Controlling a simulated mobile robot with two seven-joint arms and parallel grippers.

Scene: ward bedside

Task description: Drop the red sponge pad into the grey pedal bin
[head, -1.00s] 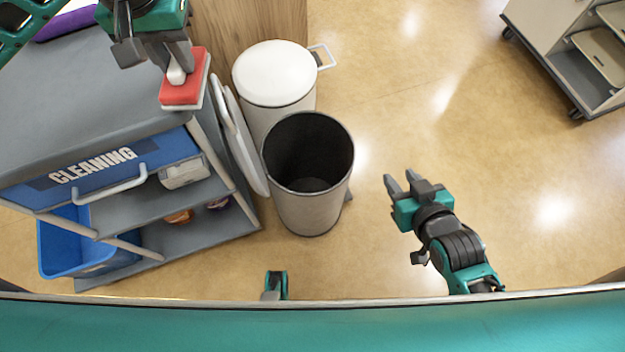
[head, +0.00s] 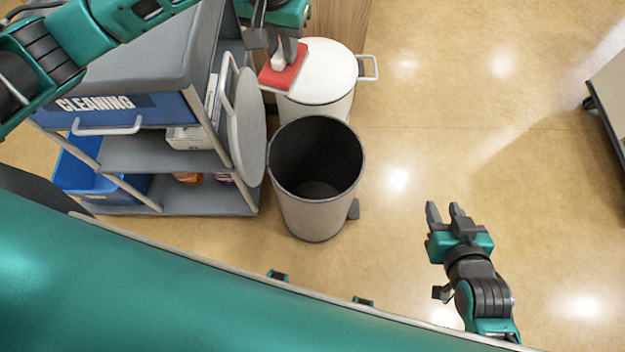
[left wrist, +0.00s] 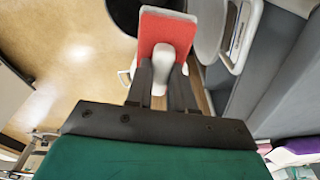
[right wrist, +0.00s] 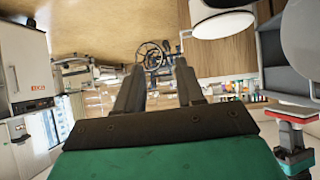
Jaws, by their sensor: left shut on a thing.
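The red sponge pad (head: 284,68), with a pale underside and a white grip, is held in the air by my left gripper (head: 279,50). The left wrist view shows the sponge pad (left wrist: 162,30) with its grip between the fingers. In the head view it overlaps the white-lidded bin, behind and left of the grey pedal bin's mouth. The grey pedal bin (head: 312,215) stands open on the floor, looking empty, its lid (head: 247,130) raised on the left. The right wrist view also shows the sponge pad (right wrist: 294,111). My right gripper (head: 444,212) is open and empty, right of the bin.
The white-lidded bin (head: 325,65) with a side handle stands right behind the grey bin. A cleaning cart (head: 160,70) with shelves and a blue tub (head: 75,170) stands on the left. A cabinet (head: 612,95) is at the far right. Floor right of the bins is clear.

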